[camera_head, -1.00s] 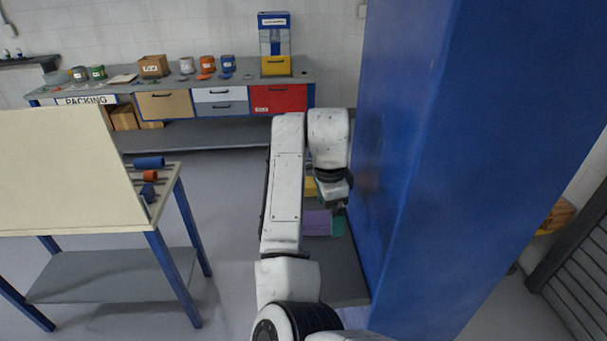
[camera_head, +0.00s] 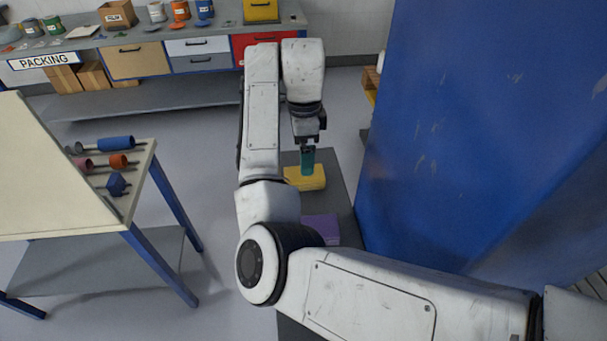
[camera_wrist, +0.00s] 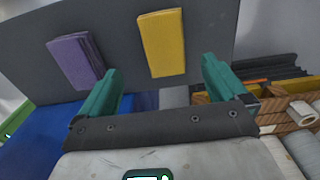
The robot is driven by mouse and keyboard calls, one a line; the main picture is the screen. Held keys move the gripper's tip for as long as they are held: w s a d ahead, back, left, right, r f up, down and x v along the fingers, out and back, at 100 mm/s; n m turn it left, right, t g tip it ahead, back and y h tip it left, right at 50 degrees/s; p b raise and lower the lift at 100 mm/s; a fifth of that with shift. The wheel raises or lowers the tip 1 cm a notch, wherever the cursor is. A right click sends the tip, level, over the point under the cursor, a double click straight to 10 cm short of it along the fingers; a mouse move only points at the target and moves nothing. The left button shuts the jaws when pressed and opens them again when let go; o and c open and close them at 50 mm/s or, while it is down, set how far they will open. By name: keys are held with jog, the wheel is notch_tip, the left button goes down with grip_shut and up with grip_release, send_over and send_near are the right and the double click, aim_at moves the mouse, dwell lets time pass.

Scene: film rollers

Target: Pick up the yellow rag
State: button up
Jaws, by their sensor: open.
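The yellow rag (camera_head: 309,180) is a folded block lying on a dark grey surface. It also shows in the wrist view (camera_wrist: 162,43), at the top middle. My gripper (camera_head: 307,162) points down with its teal fingers in front of or over the rag in the head view. In the wrist view my gripper (camera_wrist: 163,66) is open and empty, with the fingers spread wide and the rag seen between and beyond them. I cannot tell the exact height gap. My arm hides part of the surface.
A purple rag (camera_head: 320,228) lies on the same grey surface (camera_head: 342,207); it shows left of the yellow one in the wrist view (camera_wrist: 76,60). A large blue panel (camera_head: 470,130) stands close on the right. A slanted board stand (camera_head: 60,170) is at left, a packing bench (camera_head: 100,98) behind.

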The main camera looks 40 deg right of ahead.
jog(key=f, duration=0.5)
jog(key=shift+w+d+f+b, duration=0.2)
jog(key=shift+w+b, duration=0.15)
jog(key=shift+w, duration=0.05)
jog(key=shift+f, duration=0.95)
jog(key=c, duration=1.2)
jog(key=shift+r, duration=0.1)
jog(key=shift+r, duration=0.8)
jog(key=s+a+r, duration=0.2)
jog(key=s+r, duration=0.1)
jog(key=s, duration=0.1)
jog(key=s+a+r+p, duration=0.1)
jog(key=s+a+r, duration=0.2)
jog(key=s+r, duration=0.1)
jog(key=s+a+r+p, duration=0.1)
jog(key=s+a+r, duration=0.1)
jog(key=s+r, duration=0.1)
jog(key=shift+s+a+r, duration=0.4)
jog(key=shift+r, duration=0.25)
